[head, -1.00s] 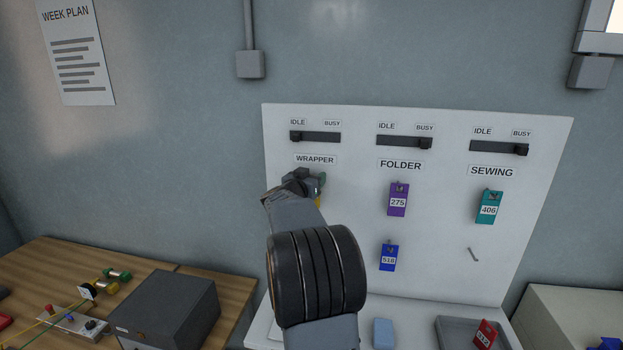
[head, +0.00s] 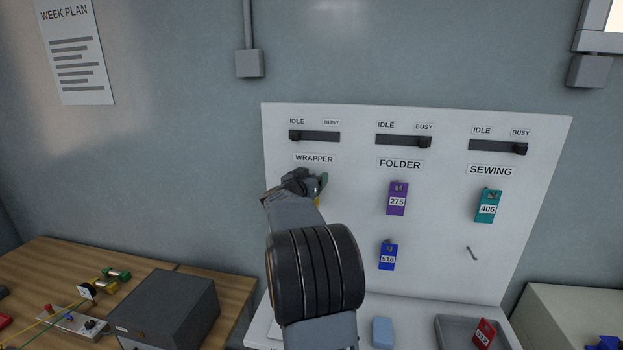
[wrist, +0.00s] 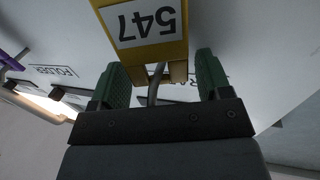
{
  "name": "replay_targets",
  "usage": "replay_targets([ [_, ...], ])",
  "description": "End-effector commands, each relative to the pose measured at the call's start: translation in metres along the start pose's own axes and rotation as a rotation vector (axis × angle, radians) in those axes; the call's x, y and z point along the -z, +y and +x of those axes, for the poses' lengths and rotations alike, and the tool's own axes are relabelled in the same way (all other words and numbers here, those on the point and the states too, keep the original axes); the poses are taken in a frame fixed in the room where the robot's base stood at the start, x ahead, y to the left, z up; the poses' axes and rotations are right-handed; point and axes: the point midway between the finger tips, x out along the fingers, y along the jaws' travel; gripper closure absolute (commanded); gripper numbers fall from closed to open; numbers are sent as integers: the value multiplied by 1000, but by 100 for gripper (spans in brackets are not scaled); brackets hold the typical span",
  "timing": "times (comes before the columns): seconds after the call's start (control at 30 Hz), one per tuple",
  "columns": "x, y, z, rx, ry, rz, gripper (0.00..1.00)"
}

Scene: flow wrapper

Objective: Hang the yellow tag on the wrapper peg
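The yellow tag (wrist: 150,28), numbered 547, appears upside down at the top of the wrist view. Only a sliver of the tag (head: 317,202) shows in the head view, below the WRAPPER label (head: 315,159). The grey wrapper peg (wrist: 154,84) shows between the two prongs at the tag's top end, so the tag appears to be on it. My gripper (wrist: 168,72) is open, with a green finger on each side of the tag's top end and a gap visible at the right. In the head view my gripper (head: 316,184) is at the board and hides the peg.
A purple tag (head: 398,200) and a blue tag (head: 388,256) hang under FOLDER, a teal tag (head: 488,206) under SEWING. A bare peg (head: 472,253) is below the teal tag. A red tag (head: 484,333) lies in a grey tray (head: 450,325).

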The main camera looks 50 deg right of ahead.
Motion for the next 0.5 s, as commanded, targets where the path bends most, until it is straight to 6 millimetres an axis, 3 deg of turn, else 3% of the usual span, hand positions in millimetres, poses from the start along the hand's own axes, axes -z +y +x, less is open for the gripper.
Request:
replay_targets([
  [0.1,0,0,0,0,0,0,18],
  [0.37,0,0,-2,0,0,0,18],
  [0.5,-1,-1,-15,2,1,2,18],
])
